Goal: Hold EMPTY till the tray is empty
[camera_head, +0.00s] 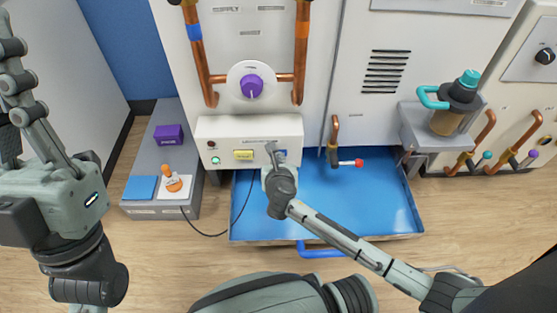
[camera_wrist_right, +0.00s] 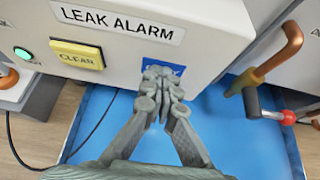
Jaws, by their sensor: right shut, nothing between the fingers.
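A white leak alarm box (camera_head: 248,130) is mounted above the blue tray (camera_head: 345,205). In the right wrist view, its blue button (camera_wrist_right: 180,73) is mostly covered by my fingers, and most of its label is hidden. My right gripper (camera_head: 272,152) is shut and empty, with its fingertips (camera_wrist_right: 163,75) right at the button's face. I cannot tell how far the button is pressed. The tray's floor looks plain blue, and I cannot tell if liquid lies in it. My left gripper (camera_head: 18,95) is raised at the left, partly cut off.
A yellow button (camera_head: 243,155) and a green light (camera_head: 215,160) sit left of the blue button. A red-tipped valve handle (camera_head: 350,163) hangs over the tray. A grey step (camera_head: 160,210) with an orange-and-white item (camera_head: 173,182) stands left; a black cable (camera_head: 205,233) crosses the floor.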

